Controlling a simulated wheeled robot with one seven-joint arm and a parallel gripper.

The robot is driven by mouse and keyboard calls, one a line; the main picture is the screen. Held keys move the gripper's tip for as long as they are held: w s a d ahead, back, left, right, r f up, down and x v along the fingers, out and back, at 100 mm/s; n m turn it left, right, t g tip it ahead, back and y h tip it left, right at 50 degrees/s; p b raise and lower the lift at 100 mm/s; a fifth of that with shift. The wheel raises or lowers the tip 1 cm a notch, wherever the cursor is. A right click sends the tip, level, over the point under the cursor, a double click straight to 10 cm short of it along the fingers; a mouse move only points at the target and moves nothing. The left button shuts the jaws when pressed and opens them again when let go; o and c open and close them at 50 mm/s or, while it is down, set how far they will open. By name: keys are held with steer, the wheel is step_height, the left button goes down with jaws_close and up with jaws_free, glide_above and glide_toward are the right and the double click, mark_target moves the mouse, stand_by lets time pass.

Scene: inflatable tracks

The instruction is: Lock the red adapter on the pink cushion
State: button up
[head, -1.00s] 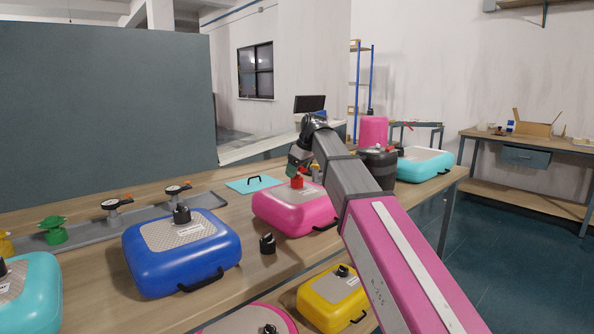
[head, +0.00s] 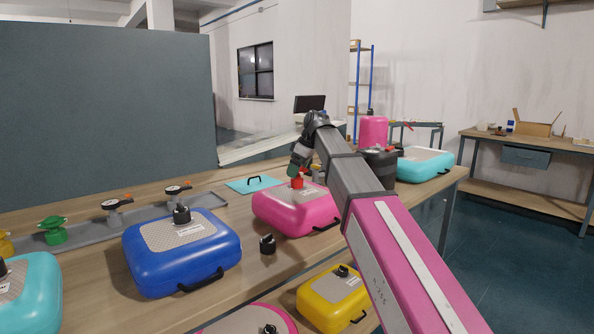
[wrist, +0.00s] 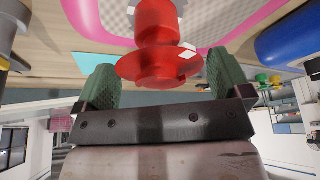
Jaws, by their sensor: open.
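The pink cushion (head: 285,213) lies on the table, with a grey patterned panel on its top. The red adapter (head: 297,181) stands upright on the cushion's top. In the wrist view the red adapter (wrist: 158,40) is large, with a round flange between the green finger pads. My gripper (wrist: 160,88) is open, with one pad on each side of the flange and a gap showing at the sides. In the head view my gripper (head: 299,167) is just above the adapter. Whether the adapter is locked into its seat cannot be told.
A blue cushion (head: 180,262) with a black cap is to the left, and a small black cap (head: 267,244) stands on the bare table between them. A grey tray (head: 85,235) with several adapters, a cyan plate (head: 240,188) and a dark pot (head: 380,168) are also near.

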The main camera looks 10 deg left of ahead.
steer(key=w+v, duration=0.1)
steer(key=v, duration=0.9)
steer(key=shift+s, duration=0.45)
steer(key=shift+r, duration=0.1)
